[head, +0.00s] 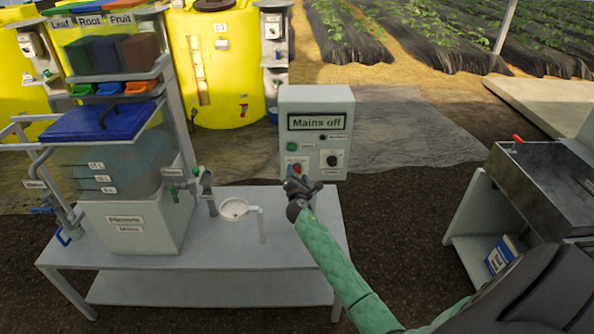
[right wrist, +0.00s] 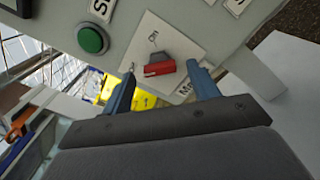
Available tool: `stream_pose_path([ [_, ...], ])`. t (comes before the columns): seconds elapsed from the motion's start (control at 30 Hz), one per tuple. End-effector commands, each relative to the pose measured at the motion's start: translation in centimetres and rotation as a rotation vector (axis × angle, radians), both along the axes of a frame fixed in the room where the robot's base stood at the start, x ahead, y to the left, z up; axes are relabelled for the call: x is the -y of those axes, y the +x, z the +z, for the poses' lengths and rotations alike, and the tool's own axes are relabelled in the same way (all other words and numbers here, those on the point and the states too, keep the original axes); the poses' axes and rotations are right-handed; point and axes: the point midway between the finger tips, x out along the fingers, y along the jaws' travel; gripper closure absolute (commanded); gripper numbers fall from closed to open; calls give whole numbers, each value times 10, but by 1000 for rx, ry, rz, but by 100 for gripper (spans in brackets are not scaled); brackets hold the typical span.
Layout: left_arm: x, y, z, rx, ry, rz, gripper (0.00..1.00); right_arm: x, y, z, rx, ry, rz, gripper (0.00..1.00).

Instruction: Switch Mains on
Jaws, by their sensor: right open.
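The grey control box (head: 342,97) stands at the back right of the bench, and its display (head: 317,122) reads "Mains off". A red-handled rotary switch (right wrist: 158,68) sits on a pale plate on the box front. In the head view only a bit of its red (head: 297,168) shows above my gripper. My right gripper (head: 299,184) is in front of the switch. In the right wrist view its blue fingers (right wrist: 165,75) are open, one on each side of the red handle. I cannot tell whether they touch it. My left gripper is not in view.
A green button (head: 292,146) sits above the switch and a black knob (head: 333,160) to its right. A white strainer cup (head: 233,209) and a clear tank with a blue lid (head: 100,121) are on the bench to the left. A metal sink unit (head: 545,185) stands at right.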

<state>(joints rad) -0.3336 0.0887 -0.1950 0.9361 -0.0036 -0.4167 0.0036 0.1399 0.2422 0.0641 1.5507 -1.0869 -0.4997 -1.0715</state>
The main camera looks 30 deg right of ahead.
Motion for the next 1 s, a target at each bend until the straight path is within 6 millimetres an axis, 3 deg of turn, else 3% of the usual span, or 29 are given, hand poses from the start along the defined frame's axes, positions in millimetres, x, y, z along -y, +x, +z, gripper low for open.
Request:
stream_pose_path([
  [0.2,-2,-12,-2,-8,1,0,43,9,14,0,-1,1,0,40],
  [0.5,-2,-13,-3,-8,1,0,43,10,16,-1,0,1,1,40],
  [0.53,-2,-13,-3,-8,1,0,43,10,16,-1,0,1,1,42],
  [0.77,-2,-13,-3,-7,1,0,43,10,16,-1,0,1,1,85],
  [1.0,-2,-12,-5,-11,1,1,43,10,16,-2,9,16,1,85],
])
